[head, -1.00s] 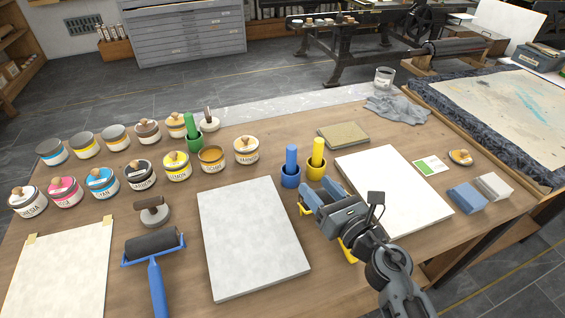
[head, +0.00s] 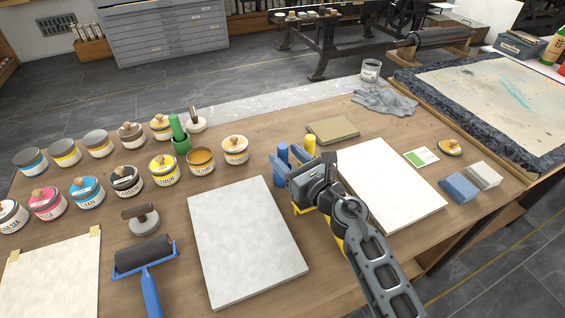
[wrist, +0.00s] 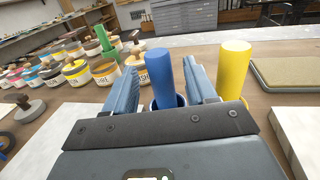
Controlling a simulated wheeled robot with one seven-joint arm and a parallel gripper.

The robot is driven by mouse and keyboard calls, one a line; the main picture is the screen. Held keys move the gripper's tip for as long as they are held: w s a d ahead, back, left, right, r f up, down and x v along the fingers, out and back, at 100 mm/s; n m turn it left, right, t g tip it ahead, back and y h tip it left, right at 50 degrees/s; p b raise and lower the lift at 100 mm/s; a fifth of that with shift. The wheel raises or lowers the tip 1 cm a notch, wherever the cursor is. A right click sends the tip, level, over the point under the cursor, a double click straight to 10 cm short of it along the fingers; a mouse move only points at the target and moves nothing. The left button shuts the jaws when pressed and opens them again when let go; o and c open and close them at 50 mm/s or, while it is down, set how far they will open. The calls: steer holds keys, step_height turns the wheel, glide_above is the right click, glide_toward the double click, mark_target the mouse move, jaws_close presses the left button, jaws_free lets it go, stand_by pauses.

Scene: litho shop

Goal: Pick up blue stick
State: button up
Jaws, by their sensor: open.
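The blue stick (head: 283,151) stands upright in a blue cup on the table, next to a yellow stick (head: 309,145) in a yellow cup. My gripper (head: 292,167) is open at the cups and partly hides them in the head view. In the wrist view the blue stick (wrist: 163,75) shows between my two fingers, with a gap on each side. The yellow stick (wrist: 234,70) stands just outside that finger. I cannot tell whether the fingers touch the cups.
A green stick (head: 176,126) stands in a green cup among several ink tins at the left. A grey slab (head: 245,240) lies front centre, and a white slab (head: 390,187) to the right. A tan block (head: 332,130) lies behind the cups. A roller (head: 143,256) lies front left.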

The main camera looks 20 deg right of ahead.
steer(key=shift+w+a, duration=0.25)
steer(key=shift+w, duration=0.85)
steer(key=c, duration=1)
